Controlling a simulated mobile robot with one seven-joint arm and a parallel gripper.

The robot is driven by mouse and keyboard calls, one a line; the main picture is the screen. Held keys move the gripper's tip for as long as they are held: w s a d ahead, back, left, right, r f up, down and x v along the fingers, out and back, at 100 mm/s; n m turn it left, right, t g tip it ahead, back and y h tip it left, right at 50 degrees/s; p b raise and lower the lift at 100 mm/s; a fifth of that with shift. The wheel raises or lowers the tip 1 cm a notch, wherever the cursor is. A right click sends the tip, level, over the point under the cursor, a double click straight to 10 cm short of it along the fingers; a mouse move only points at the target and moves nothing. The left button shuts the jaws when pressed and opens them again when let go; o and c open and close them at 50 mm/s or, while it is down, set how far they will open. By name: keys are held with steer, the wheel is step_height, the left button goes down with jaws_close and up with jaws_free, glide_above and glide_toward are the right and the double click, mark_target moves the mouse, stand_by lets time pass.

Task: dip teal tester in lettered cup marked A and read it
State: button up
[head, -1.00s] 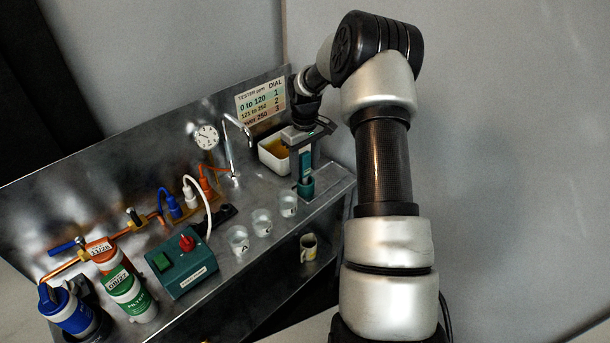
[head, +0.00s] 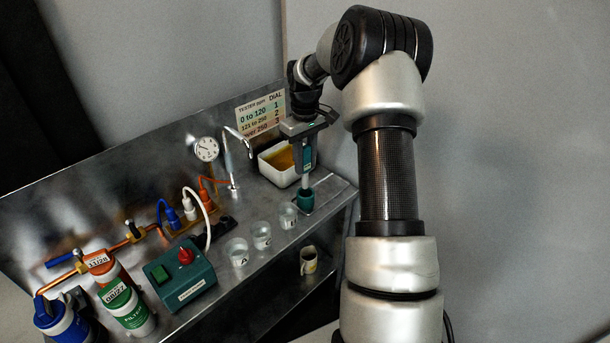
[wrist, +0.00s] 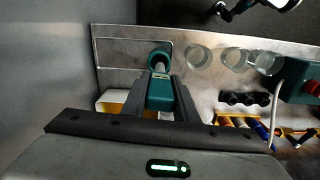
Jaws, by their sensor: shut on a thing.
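My gripper (head: 307,150) is shut on the teal tester (head: 308,158) and holds it upright above the teal holder (head: 305,201) at the right end of the bench. A pale probe shows below the tester's body; whether its tip has cleared the holder I cannot tell. The wrist view shows the tester (wrist: 160,92) between the fingers, with the holder (wrist: 158,56) beyond it. The clear cup marked A (head: 238,253) stands at the left end of a short row of cups, left of my gripper. The tester's display shows no reading that I can make out.
Two more cups, the middle one (head: 261,236) and the right one (head: 288,217), stand between cup A and the holder. A white tub (head: 277,168) is behind the gripper. A tap (head: 235,160), a teal switch box (head: 182,279) and a dial chart (head: 261,110) are nearby.

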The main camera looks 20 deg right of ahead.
mark_target(305, 147)
step_height(305, 147, up, 4)
steer(key=shift+f, duration=0.1)
steer(key=shift+r+p, duration=2.55)
steer(key=shift+r, duration=0.95)
